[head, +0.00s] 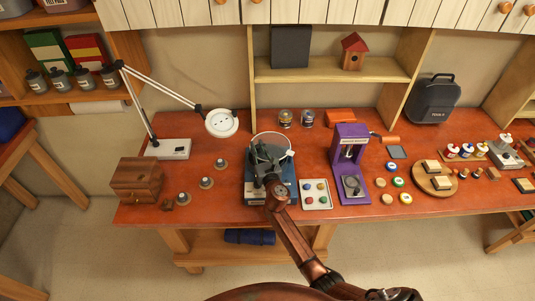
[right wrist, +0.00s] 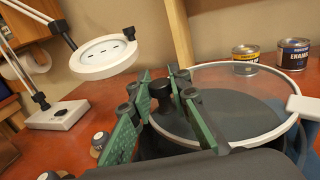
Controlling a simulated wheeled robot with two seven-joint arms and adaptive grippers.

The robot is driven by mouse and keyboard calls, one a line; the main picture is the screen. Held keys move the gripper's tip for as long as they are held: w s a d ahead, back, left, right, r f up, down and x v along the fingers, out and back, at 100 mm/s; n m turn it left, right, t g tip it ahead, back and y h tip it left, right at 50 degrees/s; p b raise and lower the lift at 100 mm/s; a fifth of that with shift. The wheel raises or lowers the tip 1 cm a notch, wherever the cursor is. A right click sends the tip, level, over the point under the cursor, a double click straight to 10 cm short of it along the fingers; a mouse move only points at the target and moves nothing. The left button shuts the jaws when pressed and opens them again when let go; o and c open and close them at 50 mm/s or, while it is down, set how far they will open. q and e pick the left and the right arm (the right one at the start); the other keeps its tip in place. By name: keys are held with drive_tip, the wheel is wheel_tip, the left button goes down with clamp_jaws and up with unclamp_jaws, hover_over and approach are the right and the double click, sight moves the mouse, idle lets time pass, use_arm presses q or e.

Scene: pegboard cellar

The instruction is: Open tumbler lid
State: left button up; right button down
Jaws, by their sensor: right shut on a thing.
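The tumbler stands on the red-brown workbench, with a blue base (head: 286,190) and a grey round top. Its lid (head: 268,147) is a clear disc with a pale rim, and a white tab sticks out at the right. In the right wrist view the lid (right wrist: 235,105) fills the right half, over a dark bowl. My right gripper (head: 266,168) reaches in over the near side of the tumbler. In the wrist view its green fingers (right wrist: 165,105) are shut on a black knob (right wrist: 161,87) at the lid's near left. Whether the lid is raised is unclear. My left gripper is out of view.
A white tray of coloured buttons (head: 317,202) and a purple stand (head: 350,140) are close on the right. Several small grey-topped pieces (head: 206,182) and a wooden box (head: 137,177) lie left. A magnifier lamp (head: 221,123) hangs at the back left; two tins (head: 285,117) stand behind.

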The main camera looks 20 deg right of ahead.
drive_tip(key=shift+w+h, duration=0.2)
drive_tip(key=shift+h, duration=0.1)
drive_tip(key=shift+d, duration=0.1)
drive_tip(key=c, duration=1.8)
unclamp_jaws()
drive_tip(key=shift+s, duration=0.1)
drive_tip(key=s, duration=0.8)
drive_tip(key=s+a, duration=0.1)
drive_tip(key=s, duration=0.3)
drive_tip(key=shift+w, duration=0.1)
